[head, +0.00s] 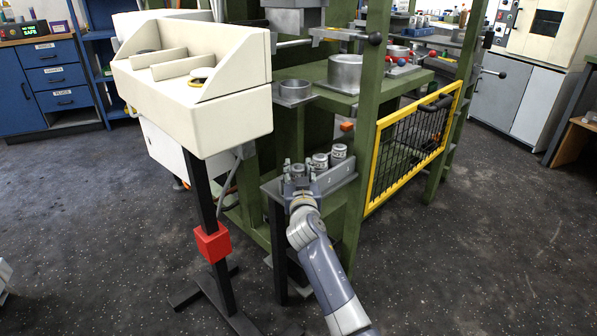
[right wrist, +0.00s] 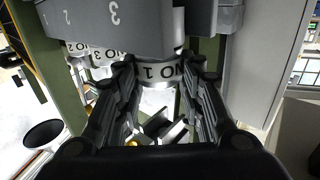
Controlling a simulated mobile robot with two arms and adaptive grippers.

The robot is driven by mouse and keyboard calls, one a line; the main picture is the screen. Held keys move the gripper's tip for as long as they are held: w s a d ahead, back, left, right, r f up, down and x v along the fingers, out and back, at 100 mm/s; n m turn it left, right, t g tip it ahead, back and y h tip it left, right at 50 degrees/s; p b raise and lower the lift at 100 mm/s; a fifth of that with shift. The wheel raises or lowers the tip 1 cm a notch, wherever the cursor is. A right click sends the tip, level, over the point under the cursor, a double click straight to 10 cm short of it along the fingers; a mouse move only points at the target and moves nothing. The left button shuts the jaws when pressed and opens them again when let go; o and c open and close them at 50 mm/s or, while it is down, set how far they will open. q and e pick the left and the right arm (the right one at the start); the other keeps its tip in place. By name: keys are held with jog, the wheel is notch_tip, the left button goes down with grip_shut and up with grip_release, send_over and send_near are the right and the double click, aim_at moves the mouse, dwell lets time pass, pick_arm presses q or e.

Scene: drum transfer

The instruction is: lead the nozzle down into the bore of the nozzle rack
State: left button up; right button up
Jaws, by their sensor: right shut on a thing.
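The nozzle (right wrist: 165,71) is a pale metal cylinder with a printed band that shows a 1, in the right wrist view. My right gripper (right wrist: 165,78) is shut on it, one finger on each side. In the head view my right gripper (head: 298,172) is at the left end of the nozzle rack (head: 337,180). The grey rack body also shows close to the held nozzle in the right wrist view (right wrist: 125,35), with numbers on its face. The bore and the nozzle's lower end are hidden, so I cannot tell whether it is inside. My left gripper is not in view.
Two other nozzles (head: 320,161) (head: 338,152) stand in the rack right of my gripper. A green frame post (head: 371,110) and a yellow mesh guard (head: 415,140) are to the right. A cream bin on a black stand (head: 205,115) is at left.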

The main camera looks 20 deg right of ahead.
jog(key=o, duration=1.2)
jog(key=shift+s, duration=0.1)
jog(key=v, duration=1.1)
jog(key=shift+s+a, duration=0.15)
jog(key=shift+s, duration=0.25)
